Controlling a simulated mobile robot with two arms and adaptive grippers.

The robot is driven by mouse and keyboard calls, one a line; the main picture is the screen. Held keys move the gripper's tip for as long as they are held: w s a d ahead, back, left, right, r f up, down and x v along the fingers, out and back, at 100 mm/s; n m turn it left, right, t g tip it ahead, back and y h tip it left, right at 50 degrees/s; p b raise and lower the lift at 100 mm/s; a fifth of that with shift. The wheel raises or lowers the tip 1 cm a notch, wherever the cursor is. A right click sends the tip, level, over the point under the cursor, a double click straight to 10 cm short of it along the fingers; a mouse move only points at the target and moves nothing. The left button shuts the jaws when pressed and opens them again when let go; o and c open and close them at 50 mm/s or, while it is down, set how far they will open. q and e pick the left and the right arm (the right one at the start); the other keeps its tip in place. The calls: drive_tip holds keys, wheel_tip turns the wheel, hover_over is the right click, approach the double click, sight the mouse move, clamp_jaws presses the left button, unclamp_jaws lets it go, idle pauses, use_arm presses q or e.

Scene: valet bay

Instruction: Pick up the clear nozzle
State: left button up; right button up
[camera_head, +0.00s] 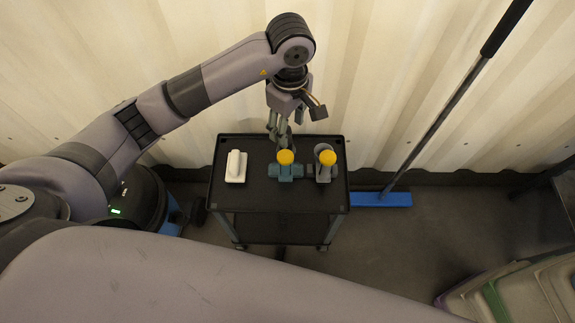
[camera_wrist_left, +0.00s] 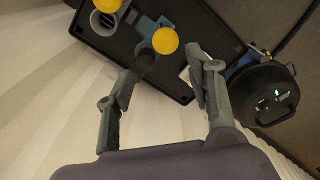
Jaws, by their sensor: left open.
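The clear nozzle seems to be the greyish, wide-mouthed piece (camera_head: 324,172) with a yellow round cap, at the right of the black cart top. It also shows in the left wrist view (camera_wrist_left: 103,22), at the upper left, apart from my fingers. Beside it stands a teal piece (camera_head: 285,172) with a similar yellow cap; in the left wrist view its cap (camera_wrist_left: 165,40) lies just beyond my fingertips. My left gripper (camera_head: 279,136) is open and empty over the cart's far edge, nearest the teal piece; its fingers (camera_wrist_left: 164,68) spread wide. My right gripper is not visible.
A white block-like item (camera_head: 236,166) lies at the left of the black cart (camera_head: 258,192). A corrugated wall (camera_head: 410,90) rises behind. A blue-headed broom (camera_head: 381,199) leans right of the cart. A round black machine (camera_wrist_left: 262,92) stands on the other side.

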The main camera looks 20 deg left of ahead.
sight(289, 155)
use_arm(q)
wheel_tip(289, 155, down, 10)
drive_tip(key=shift+s+f+p, duration=0.1)
drive_tip(key=shift+p, duration=0.45)
drive_tip(key=f, duration=0.3)
drive_tip(key=f+p, duration=0.1)
drive_tip(key=f, duration=0.1)
drive_tip(key=shift+s+a+f, duration=0.1)
drive_tip(key=shift+s+a, duration=0.2)
drive_tip(key=shift+a, duration=0.1)
drive_tip(key=shift+f, duration=0.35)
drive_tip(key=shift+w, duration=0.1)
drive_tip(key=c, duration=0.7)
drive_tip(key=shift+r, duration=0.1)
drive_tip(key=c, duration=0.4)
